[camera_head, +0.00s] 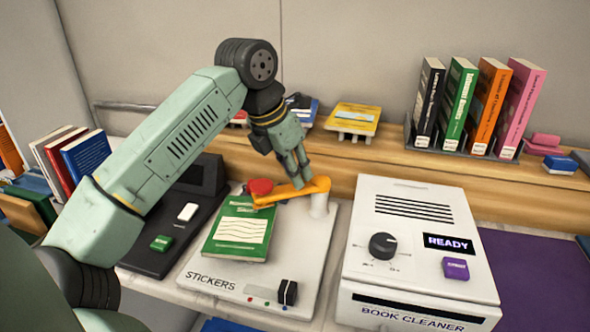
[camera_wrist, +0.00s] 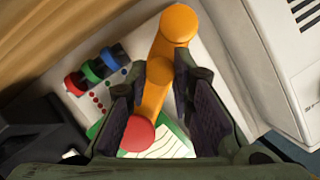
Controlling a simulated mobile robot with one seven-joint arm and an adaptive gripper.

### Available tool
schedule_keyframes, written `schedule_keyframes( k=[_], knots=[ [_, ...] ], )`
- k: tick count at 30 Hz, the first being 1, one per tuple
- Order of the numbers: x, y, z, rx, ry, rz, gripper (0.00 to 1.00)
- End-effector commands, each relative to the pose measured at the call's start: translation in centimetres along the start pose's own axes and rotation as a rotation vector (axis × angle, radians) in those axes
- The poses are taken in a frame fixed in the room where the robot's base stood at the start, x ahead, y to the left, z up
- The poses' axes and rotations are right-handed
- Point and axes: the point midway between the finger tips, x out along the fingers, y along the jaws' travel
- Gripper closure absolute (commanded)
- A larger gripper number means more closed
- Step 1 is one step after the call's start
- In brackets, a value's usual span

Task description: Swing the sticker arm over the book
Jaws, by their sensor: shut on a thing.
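The orange sticker arm (camera_head: 315,187) reaches left from a pale post on the white STICKERS machine (camera_head: 200,278). Its red end (camera_head: 260,187) shows at the far edge of the green book (camera_head: 238,235), which lies flat on the machine. My gripper (camera_head: 300,182) is shut on the sticker arm, between post and red end. In the wrist view, the orange arm (camera_wrist: 157,85) runs between my finger pads, and the red end (camera_wrist: 138,134) overlaps a corner of the book (camera_wrist: 172,146). My fingers hide part of the arm.
The white BOOK CLEANER (camera_head: 415,285) with a READY display stands close on the right. A black device (camera_head: 150,253) is at left. Upright books (camera_head: 464,105) and a yellow book (camera_head: 354,117) sit on the wooden ledge (camera_head: 400,165) behind. Purple mat (camera_head: 540,270) lies at far right.

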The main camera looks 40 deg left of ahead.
Motion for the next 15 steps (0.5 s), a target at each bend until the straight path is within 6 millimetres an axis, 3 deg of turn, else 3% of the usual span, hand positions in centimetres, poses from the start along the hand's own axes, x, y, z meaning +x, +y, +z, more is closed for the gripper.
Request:
schedule_keyframes(
  k=[11, 12, 15],
  knots=[
    [0.01, 0.02, 0.07, 0.006, -0.002, -0.002, 1.00],
    [0.01, 0.03, 0.07, 0.006, -0.002, -0.002, 0.78],
    [0.01, 0.03, 0.06, 0.005, -0.002, -0.001, 0.71]
  ],
)
